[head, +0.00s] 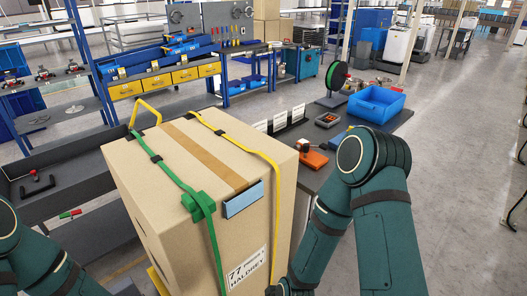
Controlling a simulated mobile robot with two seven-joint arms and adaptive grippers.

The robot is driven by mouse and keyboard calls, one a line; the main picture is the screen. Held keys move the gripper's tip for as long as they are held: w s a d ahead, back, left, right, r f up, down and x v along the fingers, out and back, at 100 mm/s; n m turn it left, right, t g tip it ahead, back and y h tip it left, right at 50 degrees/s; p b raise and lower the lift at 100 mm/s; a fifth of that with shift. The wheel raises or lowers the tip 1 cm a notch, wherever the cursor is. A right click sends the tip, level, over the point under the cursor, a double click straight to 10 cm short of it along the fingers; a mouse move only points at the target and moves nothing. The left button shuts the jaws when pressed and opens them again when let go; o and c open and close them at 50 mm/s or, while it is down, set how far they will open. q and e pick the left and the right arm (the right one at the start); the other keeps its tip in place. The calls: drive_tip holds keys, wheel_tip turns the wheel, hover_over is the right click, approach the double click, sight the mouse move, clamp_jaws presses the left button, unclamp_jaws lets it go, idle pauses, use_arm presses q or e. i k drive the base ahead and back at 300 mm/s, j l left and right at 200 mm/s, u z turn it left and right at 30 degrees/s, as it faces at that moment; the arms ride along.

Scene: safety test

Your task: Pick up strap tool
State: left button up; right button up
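No object is labelled as the strap tool. An orange hand tool with a dark handle (314,159) stands on the dark worktable behind the box, and it may be the strap tool. A large cardboard box (150,185) stands in front of me with a green strap (172,172) and a yellow strap (240,146) over it. A green buckle (198,206) sits on the green strap at the box's near top edge. My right arm bends at the right and runs down to the bottom edge. My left arm shows at bottom left. Neither gripper's fingers are visible.
The dark worktable (395,119) also holds a blue bin (377,103), a green-and-black reel (336,76) and a small dark device (327,120). A shelf with yellow drawers (184,76) stands behind the box. A dark bench (60,205) is at left. Open floor lies at right.

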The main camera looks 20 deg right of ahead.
sight(311, 158)
drive_tip(key=i+l+u, duration=0.1)
drive_tip(key=l+u, duration=1.1)
drive_tip(key=l, duration=0.55)
drive_tip(key=k+l, duration=0.1)
drive_tip(key=l, duration=0.4)
drive_tip(key=l+u, duration=0.1)
drive_tip(key=l, duration=0.35)
drive_tip(key=k+l, duration=0.15)
drive_tip(key=l, duration=0.35)
drive_tip(key=k+l+u, duration=0.1)
drive_tip(key=l, duration=0.35)
